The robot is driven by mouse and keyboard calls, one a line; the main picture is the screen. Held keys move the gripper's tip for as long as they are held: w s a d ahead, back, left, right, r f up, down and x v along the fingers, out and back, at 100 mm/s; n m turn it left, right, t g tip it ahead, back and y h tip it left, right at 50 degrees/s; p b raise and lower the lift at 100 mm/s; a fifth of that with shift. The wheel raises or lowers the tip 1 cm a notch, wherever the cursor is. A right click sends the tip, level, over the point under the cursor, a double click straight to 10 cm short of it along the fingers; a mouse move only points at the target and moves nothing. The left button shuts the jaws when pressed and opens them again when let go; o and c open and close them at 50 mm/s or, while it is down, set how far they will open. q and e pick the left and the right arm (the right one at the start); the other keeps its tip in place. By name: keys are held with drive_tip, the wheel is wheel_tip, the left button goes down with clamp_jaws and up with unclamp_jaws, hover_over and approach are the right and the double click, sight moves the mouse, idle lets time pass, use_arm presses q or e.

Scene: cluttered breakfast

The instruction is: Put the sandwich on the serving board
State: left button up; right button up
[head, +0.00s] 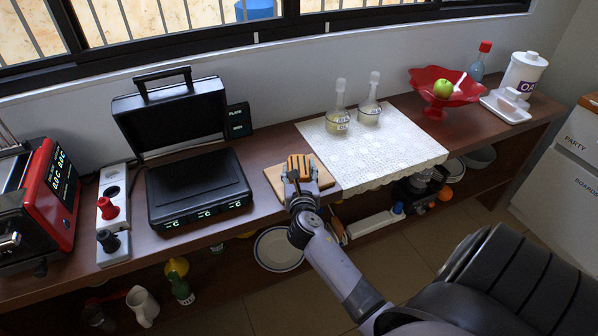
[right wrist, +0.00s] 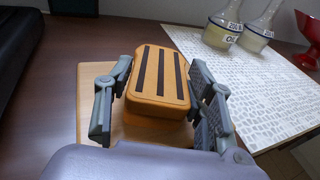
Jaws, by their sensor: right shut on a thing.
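The sandwich (head: 298,162) is a toasted orange-brown block with dark grill stripes, and it shows large in the right wrist view (right wrist: 158,82). My right gripper (head: 300,174) is shut on it, with one finger on each side, as the right wrist view (right wrist: 163,76) shows. The serving board (head: 271,178) is a light wooden board directly under the sandwich, also seen in the right wrist view (right wrist: 90,82). The sandwich lies over the board; I cannot tell whether it touches. My gripper hides part of the board. My left gripper is not in view.
An open contact grill (head: 198,188) stands left of the board. A white patterned mat (head: 385,155) with two oil bottles (head: 338,120) lies to the right. Beyond it are a red bowl (head: 440,95) with an apple and a canister (head: 524,72). A shelf below holds plates and bottles.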

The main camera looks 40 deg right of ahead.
drive_tip(key=shift+f, duration=0.1)
drive_tip(key=o, duration=1.2)
drive_tip(key=shift+c, duration=0.2)
drive_tip(key=shift+r, duration=0.25)
drive_tip(key=v, duration=1.2)
